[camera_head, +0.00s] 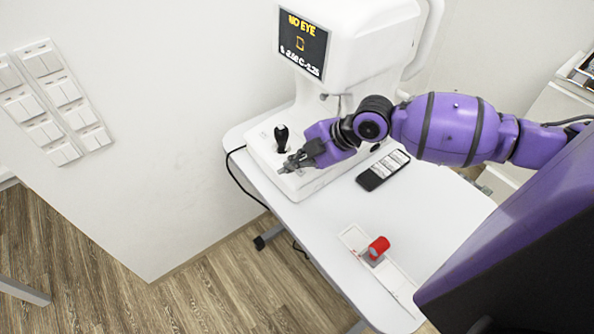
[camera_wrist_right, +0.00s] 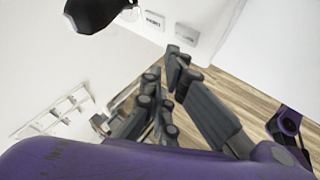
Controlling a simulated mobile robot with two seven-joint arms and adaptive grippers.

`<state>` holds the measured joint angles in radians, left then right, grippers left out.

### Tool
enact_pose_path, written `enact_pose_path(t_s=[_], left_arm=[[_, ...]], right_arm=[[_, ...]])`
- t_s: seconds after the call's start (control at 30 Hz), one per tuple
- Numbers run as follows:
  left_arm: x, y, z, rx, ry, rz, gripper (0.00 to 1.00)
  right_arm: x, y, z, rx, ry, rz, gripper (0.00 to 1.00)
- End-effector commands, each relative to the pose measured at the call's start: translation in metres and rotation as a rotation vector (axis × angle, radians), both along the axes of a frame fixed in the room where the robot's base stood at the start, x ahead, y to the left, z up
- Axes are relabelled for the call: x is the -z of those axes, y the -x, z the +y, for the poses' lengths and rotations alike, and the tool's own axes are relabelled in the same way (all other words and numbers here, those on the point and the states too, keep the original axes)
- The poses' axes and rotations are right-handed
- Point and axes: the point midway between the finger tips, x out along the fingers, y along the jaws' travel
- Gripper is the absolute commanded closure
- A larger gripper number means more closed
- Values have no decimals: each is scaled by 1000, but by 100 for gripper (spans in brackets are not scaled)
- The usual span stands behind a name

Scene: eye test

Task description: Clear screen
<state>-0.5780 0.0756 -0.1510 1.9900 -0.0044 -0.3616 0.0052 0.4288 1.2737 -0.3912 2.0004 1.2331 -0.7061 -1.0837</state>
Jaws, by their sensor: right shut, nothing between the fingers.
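The screen (camera_head: 303,45) is on the upper part of a white eye-test machine (camera_head: 355,50). It reads "NO EYE" in yellow, with an orange outline and a line of white characters below. A black joystick (camera_head: 281,137) stands on the machine's white base. My right gripper (camera_head: 285,168) is shut and empty, over the base just in front of the joystick. In the right wrist view the gripper (camera_wrist_right: 163,70) lies below and right of the dark joystick knob (camera_wrist_right: 92,12). I cannot tell whether it touches the base. My left gripper is not in view.
A dark handset with white labels (camera_head: 383,170) lies on the white table (camera_head: 440,215). A black cable (camera_head: 240,181) hangs over the left edge. Switch panels (camera_head: 62,95) are on the wall.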

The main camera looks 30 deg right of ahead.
Motion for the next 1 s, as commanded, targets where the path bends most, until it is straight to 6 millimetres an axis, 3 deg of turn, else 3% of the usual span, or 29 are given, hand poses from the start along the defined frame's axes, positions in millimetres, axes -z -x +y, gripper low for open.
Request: enact_pose_path(t_s=[0.43, 1.0], left_arm=[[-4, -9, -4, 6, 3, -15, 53], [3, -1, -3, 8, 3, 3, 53]], right_arm=[[5, -1, -1, 1, 0, -2, 100], [5, 0, -1, 0, 0, -1, 100]])
